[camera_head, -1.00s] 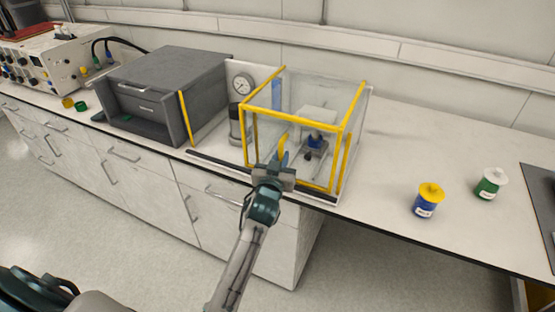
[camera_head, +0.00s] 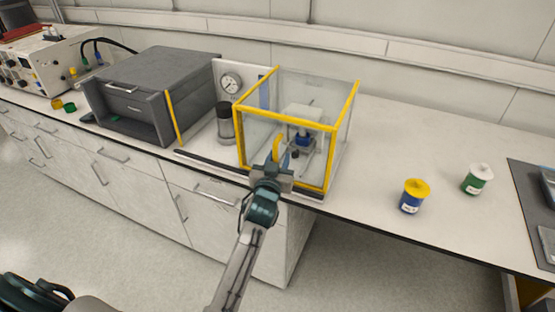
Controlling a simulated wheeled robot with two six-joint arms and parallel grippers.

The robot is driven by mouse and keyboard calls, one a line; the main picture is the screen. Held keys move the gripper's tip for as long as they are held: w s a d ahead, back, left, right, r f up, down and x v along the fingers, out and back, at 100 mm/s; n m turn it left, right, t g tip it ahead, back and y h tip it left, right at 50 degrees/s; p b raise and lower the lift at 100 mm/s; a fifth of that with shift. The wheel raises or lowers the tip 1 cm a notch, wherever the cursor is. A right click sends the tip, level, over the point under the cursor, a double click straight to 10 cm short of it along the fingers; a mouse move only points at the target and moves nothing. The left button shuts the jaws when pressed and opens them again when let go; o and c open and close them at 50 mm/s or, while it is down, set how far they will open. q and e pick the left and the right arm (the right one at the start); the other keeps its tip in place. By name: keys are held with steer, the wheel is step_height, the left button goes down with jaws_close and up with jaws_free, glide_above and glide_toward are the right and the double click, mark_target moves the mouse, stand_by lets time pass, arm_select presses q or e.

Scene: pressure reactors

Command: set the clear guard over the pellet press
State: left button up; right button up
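The clear guard (camera_head: 345,112) is a see-through box with yellow edges near the middle of the bench. The pellet press (camera_head: 303,138), with a blue part and a grey-white top, shows through its panes. The guard surrounds the press in this view; I cannot tell whether its lower edge rests on the base plate (camera_head: 338,172). My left gripper (camera_head: 273,172) is at the guard's front and appears shut on its yellow handle (camera_head: 277,147); the fingertips are partly hidden. My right gripper is not in view.
A dark-topped jar (camera_head: 225,124) and a gauge panel (camera_head: 231,82) stand just left of the guard. A grey cabinet (camera_head: 150,90) is further left. A blue jar (camera_head: 412,200) and a green jar (camera_head: 476,180) stand right. The bench between guard and jars is clear.

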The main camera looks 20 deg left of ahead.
arm_select(q)
steer(key=shift+s+a, duration=0.1)
steer(key=shift+s, duration=0.2)
steer(key=s+d+b, duration=0.2)
steer(key=s, duration=0.8)
steer(key=s+d+f+m+g+h, duration=0.1)
steer(key=s+f+g, duration=0.15)
steer(key=f, duration=1.35)
steer(key=s+d+f+m+g+h, duration=0.1)
steer(key=f+g, duration=0.3)
steer(key=f, duration=1.2)
steer(key=s+a+f+g, duration=0.2)
steer(key=s+f, duration=0.6)
steer(key=f, duration=0.2)
steer(key=s+a+f+g, duration=0.1)
steer(key=s+f+g, duration=0.1)
steer(key=s+f, duration=0.75)
steer(key=s+a+f+g, duration=0.2)
steer(key=s+f, duration=0.2)
steer(key=s, duration=0.5)
steer(key=s+a+f+g, duration=0.2)
steer(key=s+f, duration=0.3)
steer(key=s, duration=0.4)
steer(key=s+a+f+g, duration=0.2)
steer(key=s+f, duration=0.3)
steer(key=s, duration=0.4)
steer(key=shift+a+f, duration=0.15)
steer(key=shift+a, duration=0.65)
